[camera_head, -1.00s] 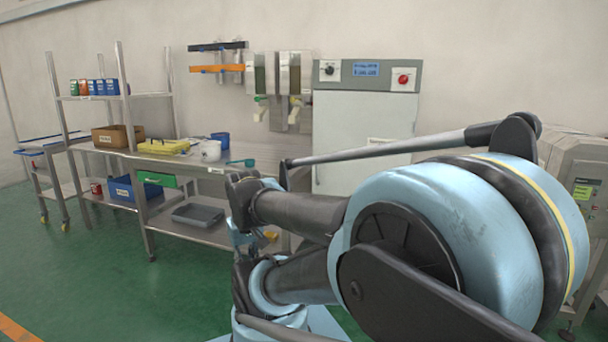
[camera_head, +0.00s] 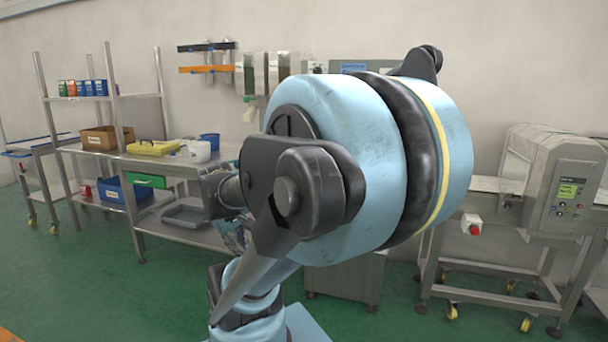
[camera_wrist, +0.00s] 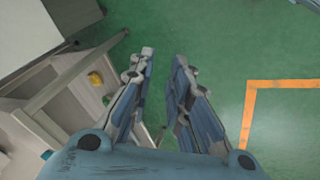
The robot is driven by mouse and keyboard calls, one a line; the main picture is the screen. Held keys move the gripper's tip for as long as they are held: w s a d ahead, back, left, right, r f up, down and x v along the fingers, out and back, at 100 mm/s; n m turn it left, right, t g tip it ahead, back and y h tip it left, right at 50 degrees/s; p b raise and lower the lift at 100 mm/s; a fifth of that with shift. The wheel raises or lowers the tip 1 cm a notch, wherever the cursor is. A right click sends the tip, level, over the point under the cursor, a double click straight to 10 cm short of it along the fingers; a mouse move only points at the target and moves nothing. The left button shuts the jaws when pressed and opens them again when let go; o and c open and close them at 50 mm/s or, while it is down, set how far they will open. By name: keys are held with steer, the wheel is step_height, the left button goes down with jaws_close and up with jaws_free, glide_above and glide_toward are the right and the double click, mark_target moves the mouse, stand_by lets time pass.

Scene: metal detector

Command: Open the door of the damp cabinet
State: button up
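The damp cabinet (camera_head: 345,281) stands against the back wall in the head view. My arm covers most of it, including nearly all of its door. Only a strip of its grey top panel with a blue label and its lower part show. In the wrist view, my gripper (camera_wrist: 164,56) has its two fingers apart with nothing between them, above the green floor.
A steel workbench (camera_head: 172,167) with boxes and trays stands left of the cabinet. A metal detector (camera_head: 565,190) on a wheeled frame stands at the right. A yellow caster (camera_wrist: 95,79) and metal legs are at the left of the wrist view. Green floor lies open to the right there.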

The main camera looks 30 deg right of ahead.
steer(key=w+d+r+n+t+h, duration=0.25)
steer(key=w+d+n+h, duration=0.35)
steer(key=w+d, duration=0.65)
steer(key=w+d+r+n+t+h, duration=0.1)
steer(key=w+d+r+n+h, duration=0.35)
steer(key=w+d+n, duration=0.55)
steer(key=w+d+n+h, duration=0.1)
steer(key=w+d, duration=0.3)
steer(key=d, duration=0.4)
steer(key=w+d+f+n+t, duration=0.1)
steer(key=w+d+n, duration=0.1)
steer(key=w+d, duration=0.3)
steer(key=w+d+f+n+t+h, duration=0.1)
steer(key=w+d, duration=0.3)
steer(key=d, duration=0.6)
steer(key=shift+w+d+f+n+h, duration=0.15)
steer(key=shift+w+d+n+h, duration=0.15)
steer(key=shift+n, duration=0.4)
jaws_close()
